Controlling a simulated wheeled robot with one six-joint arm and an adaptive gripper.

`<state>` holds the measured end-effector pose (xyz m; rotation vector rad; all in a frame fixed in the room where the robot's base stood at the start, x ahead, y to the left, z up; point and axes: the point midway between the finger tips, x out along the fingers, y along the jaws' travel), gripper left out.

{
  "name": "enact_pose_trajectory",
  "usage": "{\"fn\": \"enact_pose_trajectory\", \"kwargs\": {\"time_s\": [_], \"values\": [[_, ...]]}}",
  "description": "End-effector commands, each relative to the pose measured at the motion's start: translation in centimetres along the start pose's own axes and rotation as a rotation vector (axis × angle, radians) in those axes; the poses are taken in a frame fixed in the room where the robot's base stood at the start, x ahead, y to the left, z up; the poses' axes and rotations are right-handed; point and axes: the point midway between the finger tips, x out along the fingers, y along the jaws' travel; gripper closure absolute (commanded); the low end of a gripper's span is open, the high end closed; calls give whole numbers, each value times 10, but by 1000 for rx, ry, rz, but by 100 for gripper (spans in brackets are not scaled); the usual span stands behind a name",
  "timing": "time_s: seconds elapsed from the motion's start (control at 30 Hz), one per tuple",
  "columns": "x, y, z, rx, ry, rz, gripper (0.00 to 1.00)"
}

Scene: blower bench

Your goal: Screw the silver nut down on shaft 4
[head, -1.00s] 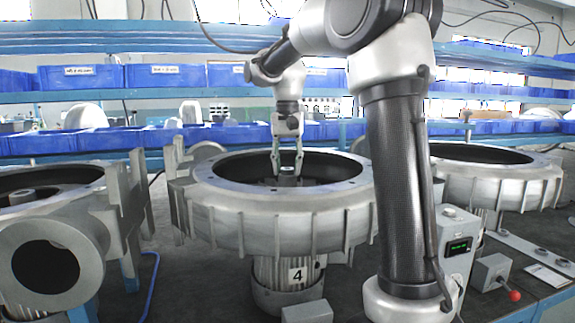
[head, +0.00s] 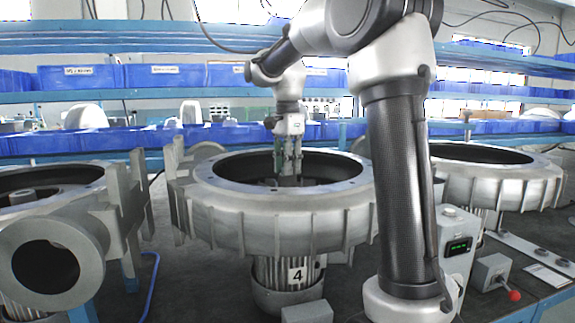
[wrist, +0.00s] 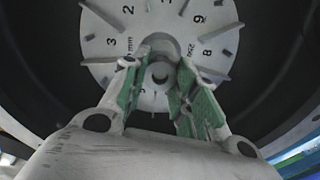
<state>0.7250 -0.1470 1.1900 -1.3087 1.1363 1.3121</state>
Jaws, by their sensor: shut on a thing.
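The number 4 housing (head: 297,276) stands in the middle of the head view, with a wide grey ring on top. My gripper (head: 288,176) points straight down into the ring's dark opening, at its centre. In the wrist view my gripper's green-padded fingers (wrist: 162,68) are on either side of the silver nut (wrist: 159,73) and shut on it. The nut sits at the centre of a pale disc (wrist: 125,18) marked with numbers around its rim. The shaft is mostly hidden by the nut and fingers. I cannot tell how far down the nut sits.
Similar housings stand at the left (head: 60,245) and right (head: 490,178). A control box with a green display (head: 459,246) and a small box with a red knob (head: 513,295) are at the right. Blue bins (head: 90,78) line the shelves behind.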

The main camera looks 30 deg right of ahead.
Motion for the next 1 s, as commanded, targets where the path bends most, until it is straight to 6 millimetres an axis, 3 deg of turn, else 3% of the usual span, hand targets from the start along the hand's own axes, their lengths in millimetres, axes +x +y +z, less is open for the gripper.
{"fn": "enact_pose_trajectory", "kwargs": {"time_s": [0.6,0.77,1.0], "values": [[0,0,0,1183,2,-5,98],[0,0,0,1340,2,-5,98],[0,0,0,1353,2,-5,98]]}}
